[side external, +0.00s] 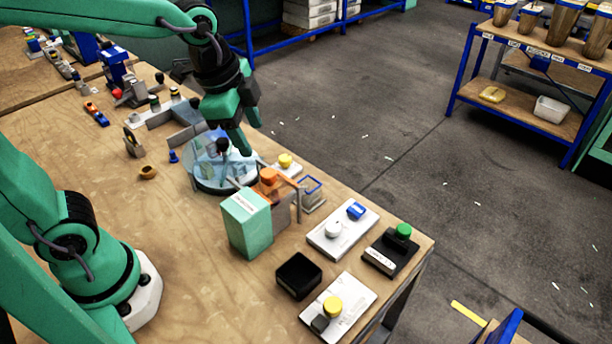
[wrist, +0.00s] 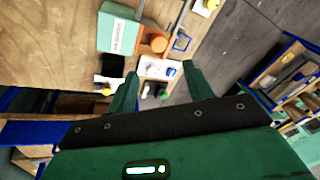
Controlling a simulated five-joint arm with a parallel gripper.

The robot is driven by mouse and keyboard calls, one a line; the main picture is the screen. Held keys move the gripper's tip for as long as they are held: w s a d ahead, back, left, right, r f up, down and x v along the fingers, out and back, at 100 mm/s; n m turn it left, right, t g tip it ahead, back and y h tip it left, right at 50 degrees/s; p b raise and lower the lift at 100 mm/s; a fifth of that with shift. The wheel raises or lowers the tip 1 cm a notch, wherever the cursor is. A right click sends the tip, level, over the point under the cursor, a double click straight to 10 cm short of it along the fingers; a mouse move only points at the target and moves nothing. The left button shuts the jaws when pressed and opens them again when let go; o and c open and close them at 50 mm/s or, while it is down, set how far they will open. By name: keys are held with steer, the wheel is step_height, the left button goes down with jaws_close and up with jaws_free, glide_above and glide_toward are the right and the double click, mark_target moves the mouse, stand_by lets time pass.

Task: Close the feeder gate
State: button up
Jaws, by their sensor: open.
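My gripper (side external: 248,138) is open and empty, in the air above the clear dome in the side view. In the wrist view its two green fingers (wrist: 160,70) stand apart. No part is readable as the feeder gate. A pale green box with a white label (side external: 248,225) stands in front of a unit with an orange round top (side external: 268,176) and thin orange bars. The box (wrist: 118,32) and orange top (wrist: 155,40) also show in the wrist view. A small blue-framed part (side external: 312,186) stands right of them, apart from the gripper. It also shows in the wrist view (wrist: 182,42).
The clear dome (side external: 212,160) has a dark knob. Button panels with white (side external: 333,229), green (side external: 403,231) and yellow (side external: 332,306) knobs sit near the table's right edge. A black open bin (side external: 298,274) is among them.

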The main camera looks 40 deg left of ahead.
steer(key=w+d+f+m+g, duration=0.2)
steer(key=w+d+f+m, duration=0.35)
steer(key=m, duration=0.25)
steer(key=m+g, duration=0.1)
steer(key=m, duration=0.7)
glide_above(333, 226)
steer(key=shift+y, duration=0.3)
step_height(333, 226, down, 7)
steer(key=shift+r, duration=0.15)
steer(key=shift+f, duration=3.9)
steer(key=c, duration=1)
